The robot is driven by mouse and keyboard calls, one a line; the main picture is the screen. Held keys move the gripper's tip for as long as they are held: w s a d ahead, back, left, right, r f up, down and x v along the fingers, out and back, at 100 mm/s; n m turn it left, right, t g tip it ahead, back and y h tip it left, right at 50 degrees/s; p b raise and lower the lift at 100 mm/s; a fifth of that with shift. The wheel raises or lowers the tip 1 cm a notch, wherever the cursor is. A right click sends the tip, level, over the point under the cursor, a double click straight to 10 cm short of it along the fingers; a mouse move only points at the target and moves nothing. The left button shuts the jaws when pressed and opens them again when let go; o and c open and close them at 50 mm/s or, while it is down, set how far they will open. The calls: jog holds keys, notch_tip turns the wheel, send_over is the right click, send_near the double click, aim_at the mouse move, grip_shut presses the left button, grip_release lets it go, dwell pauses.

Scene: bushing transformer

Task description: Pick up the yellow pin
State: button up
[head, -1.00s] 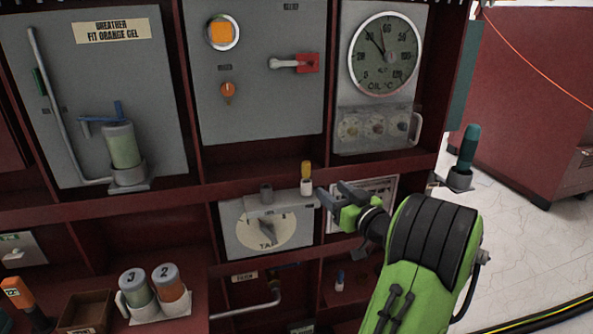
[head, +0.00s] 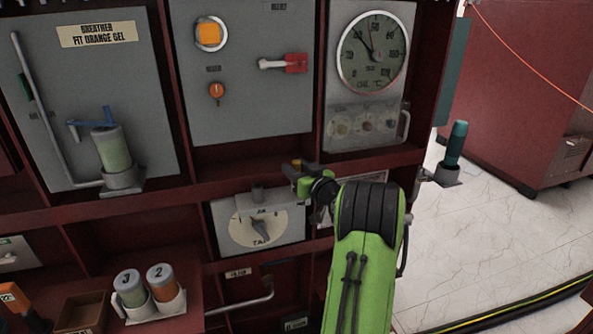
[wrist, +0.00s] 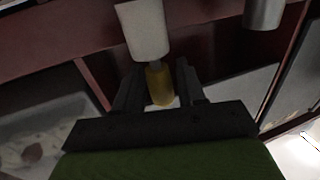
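In the wrist view the yellow pin (wrist: 160,84) lies between the two dark fingers of my gripper (wrist: 158,88). The fingers stand on either side of it and look open, with narrow gaps. The pin's end still meets a white cylindrical holder (wrist: 143,28). Whether a finger touches the pin is hard to tell.
The tap dial box (head: 232,232) is left of my gripper, with a grey cylinder (head: 258,193) on top. A dark red shelf edge (head: 225,178) runs behind. A teal-handled tool (head: 456,145) stands at the right. Numbered jars (head: 130,288) sit lower left.

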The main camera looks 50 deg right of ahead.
grip_shut()
notch_tip(320, 180, up, 10)
jog(key=p, duration=0.3)
